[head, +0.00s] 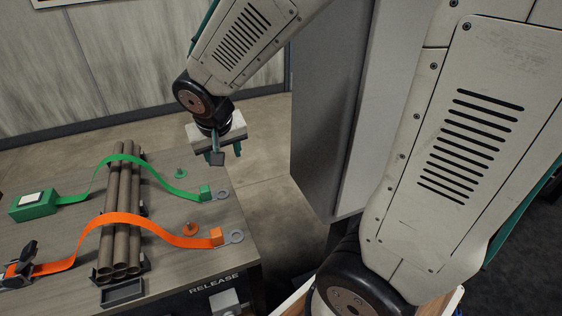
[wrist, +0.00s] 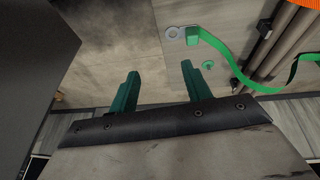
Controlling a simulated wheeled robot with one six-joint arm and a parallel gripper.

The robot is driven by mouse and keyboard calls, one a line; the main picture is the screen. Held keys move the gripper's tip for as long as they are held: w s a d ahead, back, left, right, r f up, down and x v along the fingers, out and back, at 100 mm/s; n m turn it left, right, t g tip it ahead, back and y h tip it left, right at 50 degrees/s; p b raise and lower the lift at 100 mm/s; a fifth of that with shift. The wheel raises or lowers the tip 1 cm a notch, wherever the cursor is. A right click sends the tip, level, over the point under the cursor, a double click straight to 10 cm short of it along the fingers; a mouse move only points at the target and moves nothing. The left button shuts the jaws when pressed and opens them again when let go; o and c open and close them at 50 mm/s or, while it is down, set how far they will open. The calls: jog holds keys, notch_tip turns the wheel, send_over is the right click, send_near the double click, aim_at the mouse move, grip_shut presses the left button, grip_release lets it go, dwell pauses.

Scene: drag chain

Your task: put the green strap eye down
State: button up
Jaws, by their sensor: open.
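The green strap (head: 158,172) arches over the pipe bundle and ends in a grey metal eye (head: 223,195) with a green block, lying on the table near its right edge. The eye also shows at the upper middle of the wrist view (wrist: 174,33). A small green peg (head: 180,173) stands on the table just behind the strap end, apart from the eye. My gripper (head: 225,158) is above the table's far right corner, beyond the eye. In the wrist view its green fingers (wrist: 160,90) are spread with nothing between them.
An orange strap (head: 150,222) with its own eye (head: 237,237) lies parallel in front, with an orange peg (head: 190,230) nearby. Brown pipes (head: 122,210) are stacked on the table (head: 60,170). A grey panel (head: 325,110) stands to the right. Floor is open beyond the table.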

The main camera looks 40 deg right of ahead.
jog(key=s+r+n, duration=0.1)
jog(key=s+r, duration=0.2)
jog(key=s, duration=0.4)
jog(key=s+r+n+g+y, duration=0.1)
jog(key=s+r, duration=0.2)
jog(key=s, duration=0.3)
jog(key=s+d+r+n+g+y, duration=0.1)
jog(key=s+r, duration=0.2)
jog(key=s, duration=0.4)
jog(key=shift+s+r, duration=0.2)
jog(key=shift+s, duration=0.15)
